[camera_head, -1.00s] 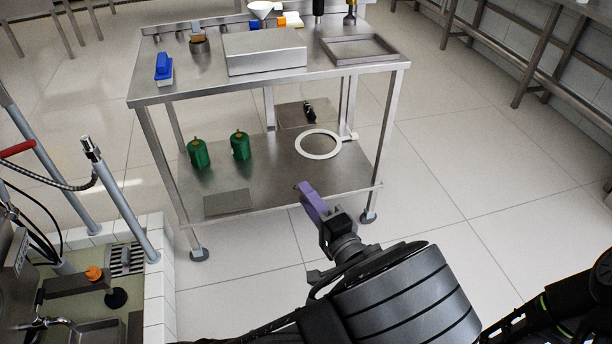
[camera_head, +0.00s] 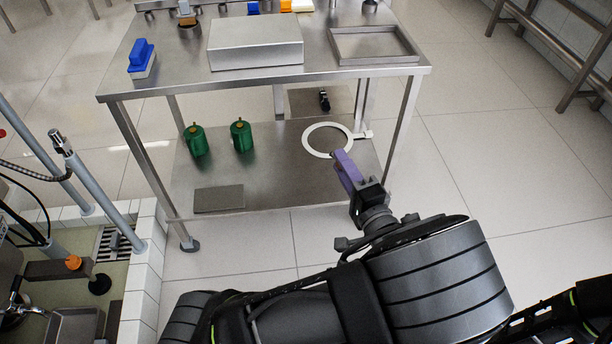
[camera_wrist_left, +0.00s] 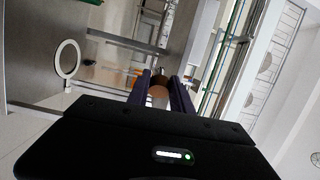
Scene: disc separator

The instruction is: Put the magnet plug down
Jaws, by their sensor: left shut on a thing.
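My left gripper (camera_head: 343,160), with purple fingers, reaches in from the lower right of the head view, in front of the cart's lower shelf. In the left wrist view its fingers (camera_wrist_left: 162,80) are shut on a small brownish thing (camera_wrist_left: 158,92), which I take to be the magnet plug. The fingers hide most of it, and it cannot be made out in the head view. The gripper appears clear of the cart, though its exact gap to the shelf is hard to tell. My right gripper is not in view.
The steel cart's top (camera_head: 190,84) carries a steel box (camera_head: 256,45), a shallow tray (camera_head: 373,58) and a blue-handled brush (camera_head: 142,60). The lower shelf (camera_head: 270,178) holds two green canisters (camera_head: 242,136), a white ring (camera_head: 311,148) and a dark flat plate (camera_head: 219,198).

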